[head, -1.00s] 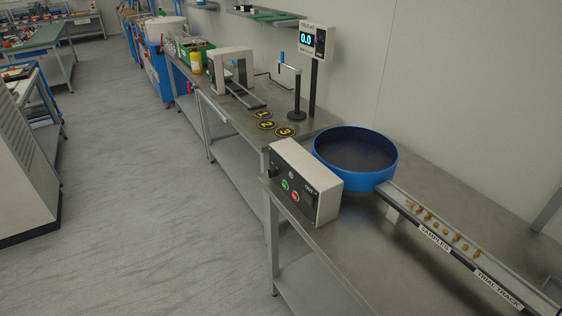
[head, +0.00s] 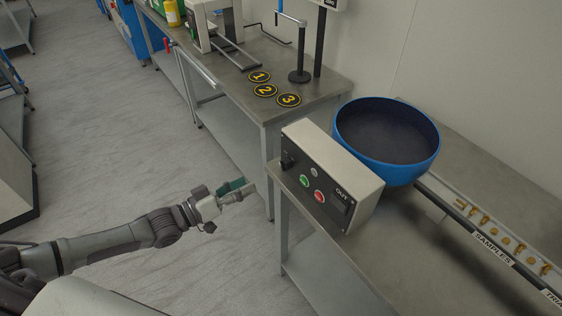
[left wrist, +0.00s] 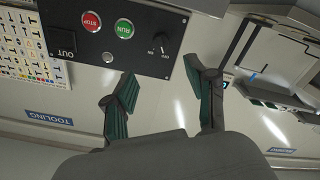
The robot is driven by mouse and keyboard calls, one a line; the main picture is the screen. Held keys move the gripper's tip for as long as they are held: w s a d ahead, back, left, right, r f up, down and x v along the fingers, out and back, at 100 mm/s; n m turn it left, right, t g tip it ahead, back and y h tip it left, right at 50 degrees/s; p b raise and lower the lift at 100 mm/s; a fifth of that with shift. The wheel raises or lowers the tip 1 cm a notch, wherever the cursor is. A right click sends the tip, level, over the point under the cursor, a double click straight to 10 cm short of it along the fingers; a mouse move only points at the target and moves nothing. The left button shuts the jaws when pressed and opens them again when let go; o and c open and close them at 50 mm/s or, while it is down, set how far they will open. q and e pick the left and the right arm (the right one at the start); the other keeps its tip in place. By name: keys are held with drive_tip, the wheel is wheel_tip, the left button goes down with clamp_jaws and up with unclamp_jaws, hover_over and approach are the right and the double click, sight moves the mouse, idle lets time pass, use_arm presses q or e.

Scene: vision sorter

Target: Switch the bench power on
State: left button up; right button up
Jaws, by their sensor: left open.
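A control box (head: 332,172) with a pale housing and dark front panel stands at the near edge of the bench. Its front has a black rotary knob (head: 287,161), a green button (head: 304,181), a red button (head: 319,196) and an OUT slot. In the left wrist view the knob (left wrist: 161,42) has small markings, the green button (left wrist: 124,28) reads RUN and the red button (left wrist: 91,20) reads STOP. My left gripper (head: 247,189) is in front of the box, to the left, apart from it. Its fingers (left wrist: 170,88) are open and empty. My right gripper is not seen.
A blue bowl (head: 428,168) stands behind the box, with a track labelled SAMPLES (head: 492,247) holding small brass parts. Numbered discs (head: 265,90) lie on the farther bench. The floor left of the bench is clear around my arm.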

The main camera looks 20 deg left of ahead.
sight(281, 166)
use_arm(q)
drive_tip(key=p+x, duration=0.1)
drive_tip(key=x, duration=0.9)
drive_tip(key=shift+w+p, duration=0.15)
drive_tip(key=shift+p, duration=0.15)
drive_tip(key=shift+w+d, duration=0.4)
drive_tip(key=shift+w, duration=0.2)
drive_tip(key=shift+c, duration=0.2)
clamp_jaws()
